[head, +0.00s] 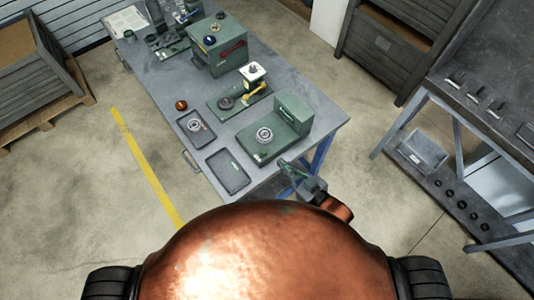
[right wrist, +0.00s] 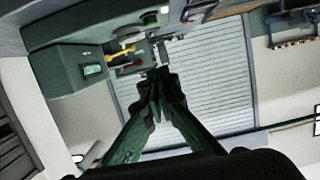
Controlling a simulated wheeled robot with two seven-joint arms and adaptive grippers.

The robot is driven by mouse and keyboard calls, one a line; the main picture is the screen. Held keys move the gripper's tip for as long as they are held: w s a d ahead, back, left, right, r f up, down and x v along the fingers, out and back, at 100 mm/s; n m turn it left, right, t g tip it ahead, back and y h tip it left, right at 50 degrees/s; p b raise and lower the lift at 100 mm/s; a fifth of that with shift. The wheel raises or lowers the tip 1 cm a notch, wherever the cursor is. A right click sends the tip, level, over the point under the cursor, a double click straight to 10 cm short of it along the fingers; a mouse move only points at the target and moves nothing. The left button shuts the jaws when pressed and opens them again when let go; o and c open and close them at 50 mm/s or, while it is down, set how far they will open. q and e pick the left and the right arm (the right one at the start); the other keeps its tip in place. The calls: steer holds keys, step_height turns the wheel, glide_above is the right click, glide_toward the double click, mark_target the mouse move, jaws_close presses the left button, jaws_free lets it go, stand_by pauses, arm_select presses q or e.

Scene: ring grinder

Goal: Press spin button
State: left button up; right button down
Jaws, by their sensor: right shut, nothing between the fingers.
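The green machine (head: 292,112) stands at the near right corner of the table. It has an upright block and a flat base with a round metal ring (head: 265,135) on it. A small light mark shows on the base's front; I cannot tell whether it is the spin button. In the right wrist view a green housing (right wrist: 75,72) at the left carries a small bright green rectangle (right wrist: 93,70), perhaps a button or label. My right gripper (head: 284,165) is shut and empty, just off the near edge beside the machine; its fingertips also show in the wrist view (right wrist: 157,76). My left gripper is not in view.
On the grey table (head: 210,150) are a dark tray (head: 228,171), a smaller tray with a ring (head: 196,127), an orange-brown round piece (head: 181,104) and a larger green machine (head: 217,48). A dark workbench (head: 490,95) stands right.

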steer(key=p, duration=0.1)
glide_above(267, 159)
step_height(267, 159, down, 5)
steer(key=shift+r, duration=0.1)
steer(key=shift+f, duration=0.85)
